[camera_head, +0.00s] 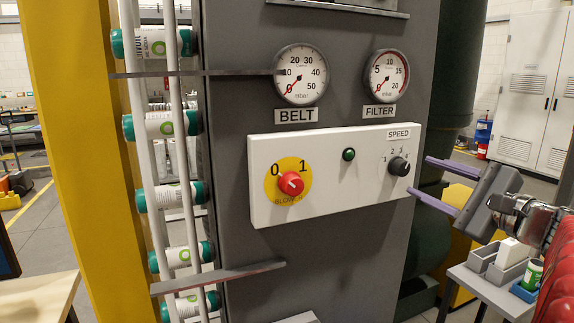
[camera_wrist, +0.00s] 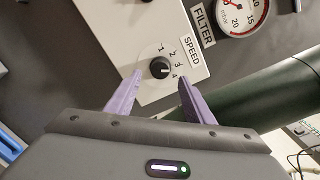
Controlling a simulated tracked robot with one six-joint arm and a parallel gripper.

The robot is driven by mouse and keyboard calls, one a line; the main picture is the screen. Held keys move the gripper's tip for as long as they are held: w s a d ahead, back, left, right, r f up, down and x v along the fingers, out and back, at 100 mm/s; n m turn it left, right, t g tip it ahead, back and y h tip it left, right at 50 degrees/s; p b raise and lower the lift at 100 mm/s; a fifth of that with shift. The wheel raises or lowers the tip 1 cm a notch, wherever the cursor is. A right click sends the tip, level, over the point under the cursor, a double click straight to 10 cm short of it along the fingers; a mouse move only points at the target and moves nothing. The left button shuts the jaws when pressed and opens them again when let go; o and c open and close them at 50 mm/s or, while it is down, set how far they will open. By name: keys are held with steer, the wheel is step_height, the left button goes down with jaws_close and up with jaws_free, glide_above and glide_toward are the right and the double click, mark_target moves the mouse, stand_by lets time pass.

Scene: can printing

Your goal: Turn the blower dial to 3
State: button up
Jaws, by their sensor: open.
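A black dial (camera_head: 399,166) marked SPEED, with numbers 1 to 4 around it, sits at the right end of a white control panel (camera_head: 340,190). In the wrist view the black dial (camera_wrist: 159,68) lies ahead of and between my fingertips. Its pointer mark is too small to read surely. My gripper (camera_head: 418,175) is open and empty to the right of the dial, its purple fingers pointing at the panel. It also shows in the wrist view (camera_wrist: 160,78). A red switch (camera_head: 290,184) on a yellow disc marked 0, 1 and BLOWER is at the panel's left.
A green lamp (camera_head: 348,154) sits between switch and dial. BELT (camera_head: 301,74) and FILTER (camera_head: 386,76) gauges are above the panel. A grey shelf (camera_head: 482,283) with small bins is at lower right.

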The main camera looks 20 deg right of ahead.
mark_target(405, 170)
steer(key=shift+w+a, duration=0.15)
steer(key=shift+w, duration=1.3)
steer(key=shift+w+a, duration=0.1)
steer(key=shift+w, duration=1.3)
steer(key=shift+c, duration=0.5)
steer(key=c, duration=0.9)
